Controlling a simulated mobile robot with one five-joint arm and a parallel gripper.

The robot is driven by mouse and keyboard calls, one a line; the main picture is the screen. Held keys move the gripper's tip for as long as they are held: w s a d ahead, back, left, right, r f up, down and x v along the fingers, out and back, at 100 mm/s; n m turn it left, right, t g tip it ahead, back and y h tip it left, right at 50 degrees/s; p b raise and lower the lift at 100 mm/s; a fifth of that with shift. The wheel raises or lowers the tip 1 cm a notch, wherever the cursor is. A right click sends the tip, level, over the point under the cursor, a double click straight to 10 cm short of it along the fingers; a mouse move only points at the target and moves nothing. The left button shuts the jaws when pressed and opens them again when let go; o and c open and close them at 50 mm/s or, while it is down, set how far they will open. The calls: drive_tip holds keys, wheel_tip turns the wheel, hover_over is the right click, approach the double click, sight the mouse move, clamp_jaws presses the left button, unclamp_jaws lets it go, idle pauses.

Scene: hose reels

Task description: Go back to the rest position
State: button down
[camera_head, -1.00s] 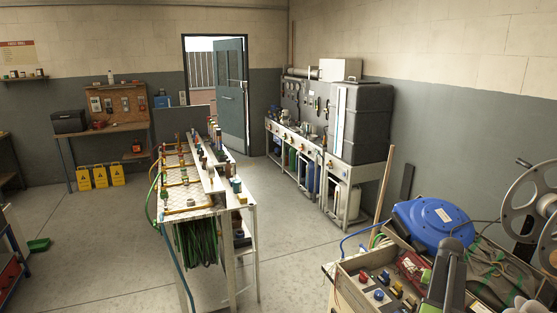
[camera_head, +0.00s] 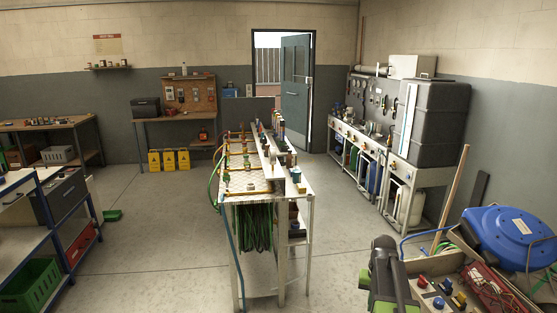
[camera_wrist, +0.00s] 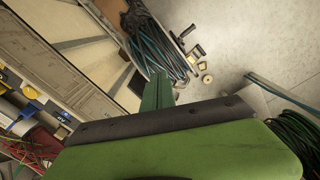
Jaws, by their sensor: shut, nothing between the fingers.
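My gripper (camera_wrist: 158,92) shows in the wrist view as green parts with a dark grey strip, its narrow green end pointing up the picture. It is shut and holds nothing. In the head view my dark grey and green arm end stands at the bottom, right of centre, just left of the workbench with the blue hose reel (camera_head: 508,234). The fingertips cannot be made out there. In the wrist view, a bundle of dark hoses (camera_wrist: 163,48) lies beyond the gripper.
A white bench (camera_head: 262,196) with pipe fittings and hanging green hoses (camera_head: 256,227) stands at the centre. A blue-framed shelf with a green crate (camera_head: 30,284) is at left. A sink counter (camera_head: 352,140) lines the right wall.

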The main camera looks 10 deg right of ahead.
drive_tip(key=s+a+f+n+b, duration=0.1)
drive_tip(key=s+a+f+n, duration=0.1)
drive_tip(key=a, duration=1.1)
drive_tip(key=s+a+f+n+b, duration=0.2)
drive_tip(key=s+a+n, duration=0.1)
drive_tip(key=a, duration=1)
drive_tip(key=shift+s, duration=0.4)
